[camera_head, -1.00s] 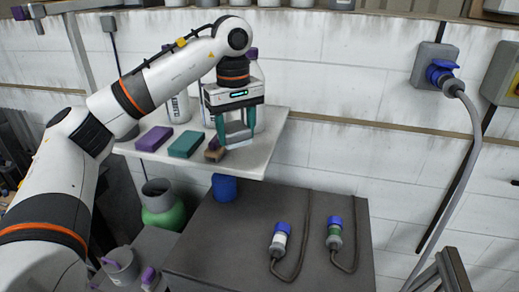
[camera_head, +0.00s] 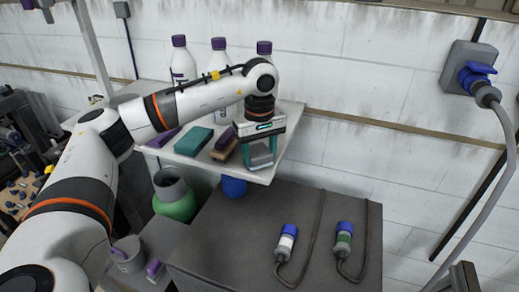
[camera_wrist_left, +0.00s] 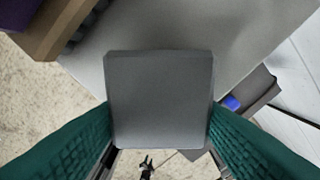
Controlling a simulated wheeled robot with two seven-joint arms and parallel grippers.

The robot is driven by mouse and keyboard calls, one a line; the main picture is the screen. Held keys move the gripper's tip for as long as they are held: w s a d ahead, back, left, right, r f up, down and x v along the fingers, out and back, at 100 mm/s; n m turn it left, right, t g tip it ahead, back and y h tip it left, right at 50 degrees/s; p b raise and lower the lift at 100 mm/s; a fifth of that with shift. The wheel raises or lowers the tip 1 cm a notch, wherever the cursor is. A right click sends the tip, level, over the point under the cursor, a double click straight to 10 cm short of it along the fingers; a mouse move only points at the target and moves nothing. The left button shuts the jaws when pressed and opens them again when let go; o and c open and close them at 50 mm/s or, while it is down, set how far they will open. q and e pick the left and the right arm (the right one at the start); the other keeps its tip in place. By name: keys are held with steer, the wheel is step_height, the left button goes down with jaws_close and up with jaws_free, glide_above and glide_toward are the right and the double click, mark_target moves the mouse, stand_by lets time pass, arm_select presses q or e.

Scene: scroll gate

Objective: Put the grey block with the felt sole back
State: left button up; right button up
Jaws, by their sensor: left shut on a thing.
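My left gripper (camera_head: 260,162) has teal fingers shut on the grey block (camera_head: 259,153). It holds the block near the right end of the pale shelf (camera_head: 180,155), just right of the wooden brush (camera_head: 224,147). In the left wrist view the block (camera_wrist_left: 160,100) sits squarely between the two fingers, its flat grey face towards the camera. The felt sole is hidden, and I cannot tell whether the block touches the shelf. My right gripper is not in view.
A teal block (camera_head: 194,140) and a purple block (camera_head: 163,137) lie left of the brush. Several purple-capped bottles (camera_head: 179,62) stand behind. Below are a green container (camera_head: 174,202), a blue cup (camera_head: 234,187) and a dark cabinet (camera_head: 235,235) bearing two blue-ended plugs (camera_head: 286,242).

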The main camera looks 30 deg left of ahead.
mark_target(259, 153)
arm_select(q)
steer(key=shift+s+f, duration=0.1)
steer(key=shift+f, duration=0.3)
steer(key=o, duration=1)
steer(key=shift+r, duration=0.1)
steer(key=shift+c, duration=0.2)
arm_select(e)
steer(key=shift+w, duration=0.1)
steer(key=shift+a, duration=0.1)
arm_select(q)
steer(key=shift+r, duration=0.25)
step_height(259, 153, up, 6)
steer(key=b, duration=0.3)
steer(key=shift+r, duration=2.9)
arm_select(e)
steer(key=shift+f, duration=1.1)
